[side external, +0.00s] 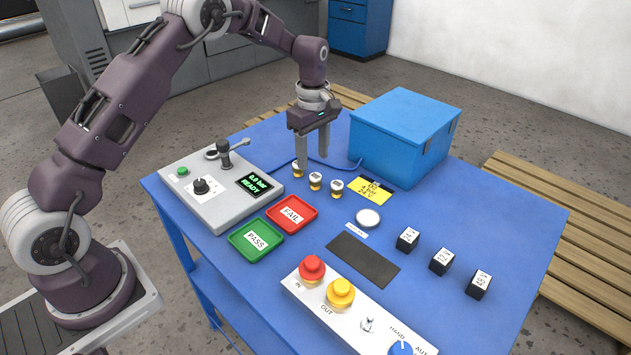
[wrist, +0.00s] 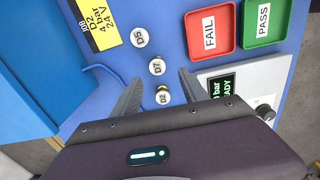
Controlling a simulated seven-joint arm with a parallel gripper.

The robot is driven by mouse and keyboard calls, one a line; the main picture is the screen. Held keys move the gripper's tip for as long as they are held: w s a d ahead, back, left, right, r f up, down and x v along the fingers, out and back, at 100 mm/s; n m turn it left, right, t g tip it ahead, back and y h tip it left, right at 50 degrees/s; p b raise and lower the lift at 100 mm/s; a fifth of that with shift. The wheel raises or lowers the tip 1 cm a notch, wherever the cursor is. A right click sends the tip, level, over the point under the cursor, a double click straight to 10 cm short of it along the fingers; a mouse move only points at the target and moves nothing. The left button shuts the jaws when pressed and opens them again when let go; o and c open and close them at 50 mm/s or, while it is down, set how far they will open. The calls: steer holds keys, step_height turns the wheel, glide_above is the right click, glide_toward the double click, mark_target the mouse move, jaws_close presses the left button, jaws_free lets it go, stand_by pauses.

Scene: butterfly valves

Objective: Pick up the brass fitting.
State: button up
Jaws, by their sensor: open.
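Three small brass fittings with white labelled caps stand in a row on the blue table. In the wrist view they read D5 (wrist: 140,37), D7 (wrist: 157,67) and D2 (wrist: 163,97). The D2 fitting (side external: 298,170) is at the left end of the row in the side view, with D7 (side external: 316,181) and D5 (side external: 337,188) to its right. A yellow card (wrist: 93,22) reads JOB D2, 4 bar, 24 V. My gripper (side external: 313,159) is open and empty, pointing down over the D2 end of the row.
A large blue box (side external: 405,130) stands behind the row. The grey test station (side external: 215,205) is at left, with green PASS (side external: 242,248) and red FAIL (side external: 275,219) trays beside it.

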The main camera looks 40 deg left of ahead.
mark_target(317, 177)
steer(key=f, duration=0.6)
steer(key=shift+w+d+f, duration=0.2)
steer(key=shift+d+f, duration=0.05)
steer(key=shift+d, duration=0.15)
jaws_close()
